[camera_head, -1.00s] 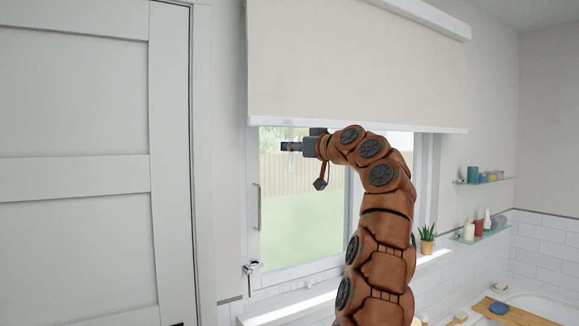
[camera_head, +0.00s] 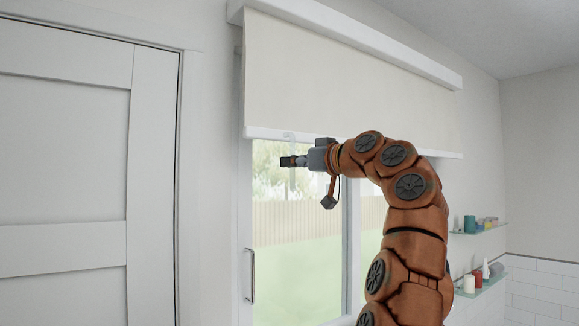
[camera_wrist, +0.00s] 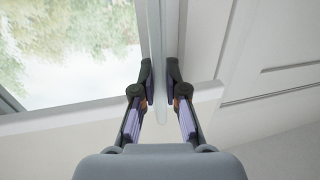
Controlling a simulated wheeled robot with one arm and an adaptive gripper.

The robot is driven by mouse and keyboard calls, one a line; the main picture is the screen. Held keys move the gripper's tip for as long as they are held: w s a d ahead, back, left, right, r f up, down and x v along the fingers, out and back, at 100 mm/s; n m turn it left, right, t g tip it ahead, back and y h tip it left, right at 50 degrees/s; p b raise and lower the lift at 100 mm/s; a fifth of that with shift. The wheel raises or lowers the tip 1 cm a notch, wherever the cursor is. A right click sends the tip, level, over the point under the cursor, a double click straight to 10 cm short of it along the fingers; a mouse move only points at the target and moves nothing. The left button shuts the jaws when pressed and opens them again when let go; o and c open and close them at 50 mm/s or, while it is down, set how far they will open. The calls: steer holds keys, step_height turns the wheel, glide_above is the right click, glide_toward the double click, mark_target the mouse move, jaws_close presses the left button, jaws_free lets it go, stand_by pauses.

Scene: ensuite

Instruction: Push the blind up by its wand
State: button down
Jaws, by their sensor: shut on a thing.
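The cream roller blind (camera_head: 340,85) hangs partly lowered over the window, its white bottom bar (camera_head: 275,133) just above my gripper. My gripper (camera_head: 290,161) is at the upper left of the window, pointing left. In the wrist view its two fingers (camera_wrist: 160,84) are shut on the pale translucent wand (camera_wrist: 158,50), which runs between the fingertips. The wand also shows faintly in the head view (camera_head: 292,178), hanging just below the gripper. The wand's upper attachment is not clear.
The window (camera_head: 295,230) is behind my arm, with a handle (camera_head: 251,275) on its left side. A panelled white door (camera_head: 65,170) stands to the left. The blind's headbox (camera_head: 350,40) is above.

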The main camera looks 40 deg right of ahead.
steer(key=c, duration=1.2)
jaws_free()
steer(key=shift+s, duration=0.15)
steer(key=s+d, duration=0.2)
steer(key=s, duration=0.9)
steer(key=shift+s, duration=0.3)
steer(key=shift+d, duration=0.1)
